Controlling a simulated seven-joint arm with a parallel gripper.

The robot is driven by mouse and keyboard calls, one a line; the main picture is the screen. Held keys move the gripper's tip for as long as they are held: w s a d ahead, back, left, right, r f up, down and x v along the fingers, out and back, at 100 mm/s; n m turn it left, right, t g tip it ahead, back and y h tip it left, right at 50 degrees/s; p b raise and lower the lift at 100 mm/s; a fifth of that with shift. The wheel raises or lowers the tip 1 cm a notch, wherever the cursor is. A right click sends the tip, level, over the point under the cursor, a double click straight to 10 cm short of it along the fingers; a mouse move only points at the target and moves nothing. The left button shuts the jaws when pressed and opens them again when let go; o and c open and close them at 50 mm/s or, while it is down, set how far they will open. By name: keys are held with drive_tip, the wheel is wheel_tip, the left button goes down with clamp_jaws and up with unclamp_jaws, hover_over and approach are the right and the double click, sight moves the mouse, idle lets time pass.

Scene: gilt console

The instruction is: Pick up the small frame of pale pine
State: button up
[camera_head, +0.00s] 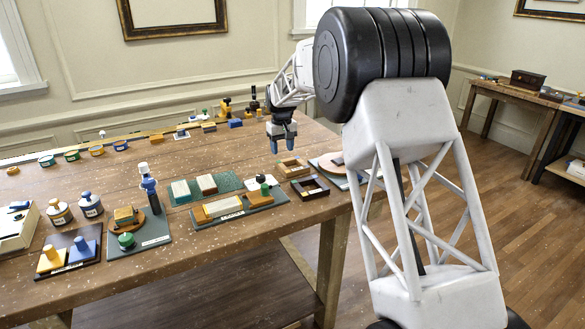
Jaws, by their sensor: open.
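Bare table (215,155) lies behind.

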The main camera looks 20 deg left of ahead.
sight(283, 166)
drive_tip(key=shift+f, duration=1.1)
drive_tip(key=shift+f, duration=0.1)
drive_tip(key=shift+d+f, duration=0.1)
drive_tip(key=shift+f, duration=2.45)
clamp_jaws()
